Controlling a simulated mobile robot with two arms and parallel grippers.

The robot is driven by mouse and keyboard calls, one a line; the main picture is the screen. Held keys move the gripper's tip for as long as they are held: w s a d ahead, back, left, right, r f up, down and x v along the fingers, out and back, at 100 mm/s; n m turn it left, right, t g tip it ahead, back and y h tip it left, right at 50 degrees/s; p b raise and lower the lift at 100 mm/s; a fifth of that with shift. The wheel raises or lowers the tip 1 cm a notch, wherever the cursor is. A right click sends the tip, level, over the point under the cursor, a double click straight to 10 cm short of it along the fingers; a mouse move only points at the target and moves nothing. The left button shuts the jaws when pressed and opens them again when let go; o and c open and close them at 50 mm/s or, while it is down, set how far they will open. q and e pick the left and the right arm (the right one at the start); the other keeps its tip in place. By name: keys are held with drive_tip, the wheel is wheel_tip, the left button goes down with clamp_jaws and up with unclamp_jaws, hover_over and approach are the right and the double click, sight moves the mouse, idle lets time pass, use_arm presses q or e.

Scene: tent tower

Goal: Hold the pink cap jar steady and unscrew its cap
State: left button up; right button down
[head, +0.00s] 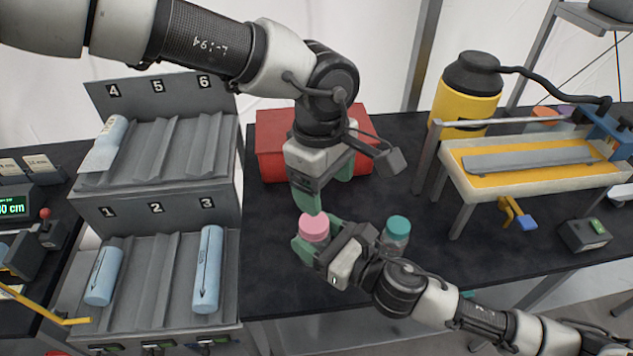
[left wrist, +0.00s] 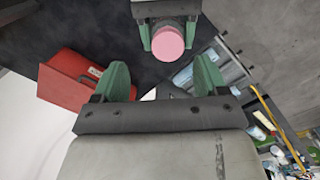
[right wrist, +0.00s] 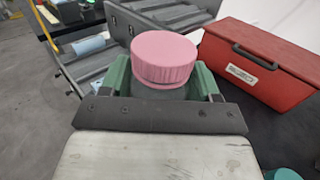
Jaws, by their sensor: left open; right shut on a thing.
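The pink cap jar stands on the black table, its pink cap (head: 314,226) on top. The cap also shows in the left wrist view (left wrist: 168,43) and large in the right wrist view (right wrist: 165,58). My right gripper (head: 312,246) is shut on the jar's body below the cap; its green fingers (right wrist: 162,85) lie on both sides and hide most of the jar. My left gripper (head: 322,190) is open and empty, pointing down above and slightly behind the cap. Its two green fingers are wide apart in the left wrist view (left wrist: 163,80), with the cap beyond them.
A teal-capped jar (head: 397,232) stands just right of my right gripper. A red box (head: 268,145) is behind my left gripper. A grey numbered rack (head: 160,215) with blue rolls stands left. A yellow-topped bench device (head: 530,158) stands right.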

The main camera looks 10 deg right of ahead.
sight(317, 221)
use_arm(q)
drive_tip(key=shift+w+a+f+y, duration=0.25)
drive_tip(key=shift+a+f+y, duration=0.15)
drive_tip(key=shift+a+f, duration=0.25)
wheel_tip(317, 221, down, 8)
drive_tip(key=shift+r, duration=0.25)
drive_tip(key=c, duration=0.9)
drive_tip(key=n, duration=0.4)
drive_tip(key=shift+w+d+r, duration=0.1)
use_arm(e)
drive_tip(key=shift+a, duration=0.1)
use_arm(q)
drive_tip(key=n, duration=0.6)
drive_tip(key=shift+w+n, duration=0.15)
drive_tip(key=shift+n, duration=0.15)
drive_tip(key=n, duration=0.4)
drive_tip(key=shift+w, duration=0.1)
use_arm(e)
drive_tip(key=shift+s, duration=0.1)
use_arm(q)
drive_tip(key=n, duration=0.5)
drive_tip(key=shift+r, duration=0.1)
drive_tip(key=shift+c, duration=0.2)
